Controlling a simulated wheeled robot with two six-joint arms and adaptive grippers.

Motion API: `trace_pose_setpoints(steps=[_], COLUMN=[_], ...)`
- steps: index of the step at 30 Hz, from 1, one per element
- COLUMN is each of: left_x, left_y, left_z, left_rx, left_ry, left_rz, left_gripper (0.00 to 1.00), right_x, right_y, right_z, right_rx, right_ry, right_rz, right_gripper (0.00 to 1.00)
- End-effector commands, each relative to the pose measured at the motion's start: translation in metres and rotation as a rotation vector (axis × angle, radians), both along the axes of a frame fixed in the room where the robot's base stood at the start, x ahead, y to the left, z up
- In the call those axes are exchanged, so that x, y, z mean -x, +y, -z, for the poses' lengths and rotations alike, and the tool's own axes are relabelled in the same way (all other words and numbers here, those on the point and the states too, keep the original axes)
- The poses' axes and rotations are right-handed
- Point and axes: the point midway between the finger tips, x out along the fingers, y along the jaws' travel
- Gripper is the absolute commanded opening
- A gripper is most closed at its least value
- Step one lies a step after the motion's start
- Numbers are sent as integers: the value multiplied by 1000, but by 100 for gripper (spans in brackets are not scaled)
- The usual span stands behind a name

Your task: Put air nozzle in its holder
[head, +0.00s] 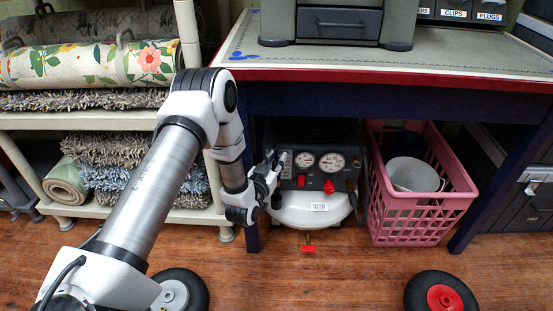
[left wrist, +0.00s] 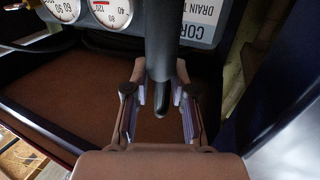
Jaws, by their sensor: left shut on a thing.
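A dark air compressor (head: 319,177) with two round gauges, red controls and a white tank (head: 310,209) stands on the floor under the bench. My left gripper (head: 272,172) is at the left side of its panel. In the left wrist view my left gripper (left wrist: 160,92) is shut on a dark, rod-like thing with a rounded tip, which looks like the air nozzle (left wrist: 160,45). The gauges and a label appear upside down behind it. I cannot make out the holder clearly, nor whether the nozzle touches it. My right gripper is in neither view.
A pink crate (head: 420,222) with a white bucket (head: 413,176) stands right of the compressor. The bench top (head: 290,68) is above, with a dark blue leg close beside my left arm. A shelf (head: 110,209) with rolled rugs is left.

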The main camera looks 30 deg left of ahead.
Motion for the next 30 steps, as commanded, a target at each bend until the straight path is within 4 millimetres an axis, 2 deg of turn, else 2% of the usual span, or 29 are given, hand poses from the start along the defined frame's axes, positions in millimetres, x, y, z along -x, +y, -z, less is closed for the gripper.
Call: trace_pose_setpoints(steps=[16,30], left_x=[0,0], left_y=[0,0], left_z=[44,47], left_rx=[-1,0], left_ry=[-1,-1], left_rz=[0,0], left_gripper=[0,0], right_x=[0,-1], right_y=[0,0], right_z=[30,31], right_rx=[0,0], right_ry=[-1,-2], right_rz=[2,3], right_gripper=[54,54])
